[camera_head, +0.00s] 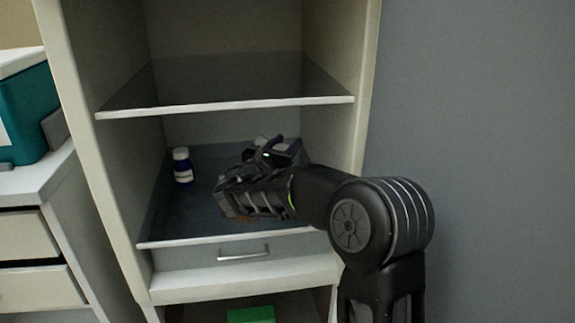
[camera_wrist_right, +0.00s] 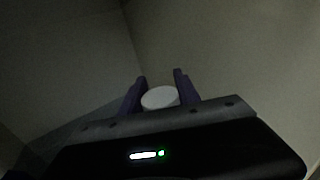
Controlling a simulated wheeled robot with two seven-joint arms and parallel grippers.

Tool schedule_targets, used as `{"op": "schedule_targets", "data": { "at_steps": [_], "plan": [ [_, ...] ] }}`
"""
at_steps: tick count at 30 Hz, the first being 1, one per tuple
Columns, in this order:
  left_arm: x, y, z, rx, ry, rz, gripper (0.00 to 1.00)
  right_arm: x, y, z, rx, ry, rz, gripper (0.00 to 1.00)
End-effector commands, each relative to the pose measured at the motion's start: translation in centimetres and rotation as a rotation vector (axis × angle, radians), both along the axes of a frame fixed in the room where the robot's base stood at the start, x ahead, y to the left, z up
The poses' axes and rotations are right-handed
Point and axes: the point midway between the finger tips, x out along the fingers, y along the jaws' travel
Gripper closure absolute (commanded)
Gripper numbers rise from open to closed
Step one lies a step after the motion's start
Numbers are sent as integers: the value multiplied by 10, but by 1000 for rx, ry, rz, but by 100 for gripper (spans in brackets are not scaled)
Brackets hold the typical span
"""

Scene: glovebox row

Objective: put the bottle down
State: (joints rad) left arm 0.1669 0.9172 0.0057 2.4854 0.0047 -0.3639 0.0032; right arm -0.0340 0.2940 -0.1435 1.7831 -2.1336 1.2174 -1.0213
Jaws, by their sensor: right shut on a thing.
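My right gripper (camera_head: 232,195) reaches into the cabinet, over the lower shelf. In the right wrist view its two fingers (camera_wrist_right: 160,88) are shut on a bottle, of which the round white cap (camera_wrist_right: 160,98) shows between them. In the head view the gripper hides most or all of this bottle, so I cannot tell whether its base touches the shelf. A second bottle, dark blue with a white cap and white label (camera_head: 183,167), stands upright on the lower shelf to the left of the gripper. My left gripper is not in view.
The lower shelf (camera_head: 190,227) has bare room in front of the standing bottle. An empty upper shelf (camera_head: 230,106) hangs above my gripper, and cabinet walls close in both sides. A drawer with a handle (camera_head: 244,254) is below. A teal box (camera_head: 28,115) stands at the left.

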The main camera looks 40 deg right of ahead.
Motion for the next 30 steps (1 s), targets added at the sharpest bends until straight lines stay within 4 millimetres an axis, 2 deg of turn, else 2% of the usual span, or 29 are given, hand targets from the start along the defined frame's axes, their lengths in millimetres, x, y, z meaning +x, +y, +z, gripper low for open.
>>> {"op": "schedule_targets", "data": {
  "at_steps": [10,20,30],
  "plan": [
    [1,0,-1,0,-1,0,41,0,0,-3,-1,0,-1,100],
    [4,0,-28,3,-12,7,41,-1,-3,-51,0,-1,-3,100],
    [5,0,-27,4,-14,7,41,-1,-4,-50,0,-1,-1,100]
  ]
}}
